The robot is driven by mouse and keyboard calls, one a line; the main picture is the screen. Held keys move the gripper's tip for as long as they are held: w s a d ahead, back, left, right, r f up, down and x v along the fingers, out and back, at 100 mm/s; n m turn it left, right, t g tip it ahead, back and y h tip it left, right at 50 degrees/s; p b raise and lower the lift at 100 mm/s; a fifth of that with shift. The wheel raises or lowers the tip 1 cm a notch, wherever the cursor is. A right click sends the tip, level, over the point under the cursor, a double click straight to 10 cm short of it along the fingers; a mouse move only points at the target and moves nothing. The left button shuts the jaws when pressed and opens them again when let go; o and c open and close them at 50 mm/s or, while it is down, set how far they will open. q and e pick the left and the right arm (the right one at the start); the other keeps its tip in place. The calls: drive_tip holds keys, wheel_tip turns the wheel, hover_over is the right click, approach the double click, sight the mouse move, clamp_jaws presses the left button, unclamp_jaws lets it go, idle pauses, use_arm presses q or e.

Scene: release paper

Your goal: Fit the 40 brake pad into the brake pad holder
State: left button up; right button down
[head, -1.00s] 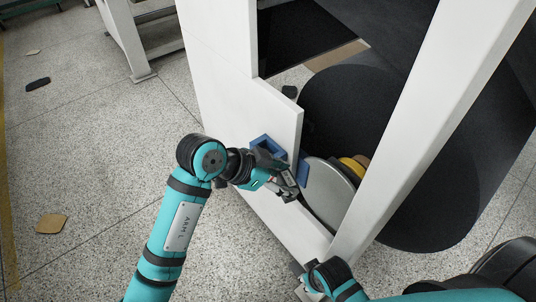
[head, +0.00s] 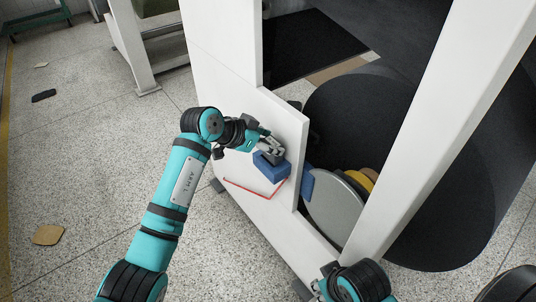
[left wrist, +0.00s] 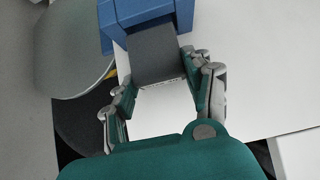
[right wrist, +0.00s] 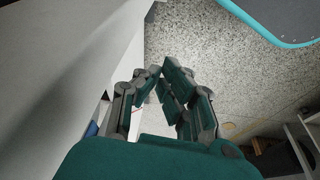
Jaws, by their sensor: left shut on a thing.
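The blue brake pad holder (head: 271,170) is mounted on the white panel beside the grey disc. It also shows at the top of the left wrist view (left wrist: 155,13). My left gripper (head: 268,153) is at the upper side of the holder. It is shut on a dark grey brake pad, which shows between its fingers in the left wrist view (left wrist: 158,55). The pad's far end meets the blue holder; I cannot tell how deep it sits.
The white machine panel (head: 232,110) and white post (head: 420,120) flank a grey disc (head: 333,205), a yellow part (head: 360,181) and a large black roll (head: 350,105). A red outline (head: 250,190) is on the panel below the holder. Open speckled floor (head: 90,130) lies left.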

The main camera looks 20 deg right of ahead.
sight(268, 159)
use_arm(q)
drive_tip(key=shift+w, duration=0.2)
drive_tip(key=shift+f, duration=0.3)
wheel_tip(268, 159, down, 3)
drive_tip(key=shift+b, duration=0.7)
drive_tip(key=shift+r, duration=0.1)
use_arm(e)
drive_tip(key=shift+s, duration=0.25)
use_arm(q)
drive_tip(key=o, duration=1.4)
use_arm(e)
drive_tip(key=shift+r, duration=0.1)
